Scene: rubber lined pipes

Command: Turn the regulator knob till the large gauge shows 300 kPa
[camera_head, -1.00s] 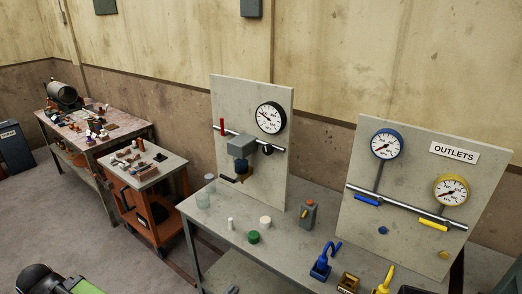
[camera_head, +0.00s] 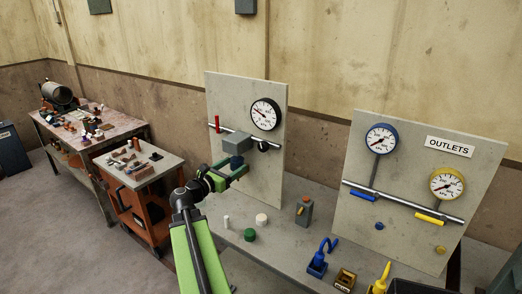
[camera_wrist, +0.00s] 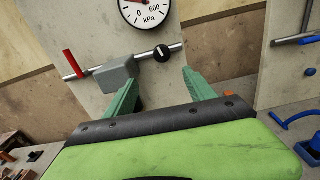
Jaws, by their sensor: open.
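The large gauge (camera_head: 265,114) has a white dial and black rim on the left panel. Its needle points to the upper left; the value is too small to read. The wrist view shows only its lower part (camera_wrist: 147,14), marked 0, 600 and kPa.
A black knob with a white mark (camera_wrist: 162,53) sits on the pipe right of the body, and a red lever (camera_wrist: 75,63) left. A green-topped pot (camera_head: 250,235), white pot (camera_head: 262,219) and grey device (camera_head: 304,211) stand on the bench. The outlets panel (camera_head: 405,210) stands right.

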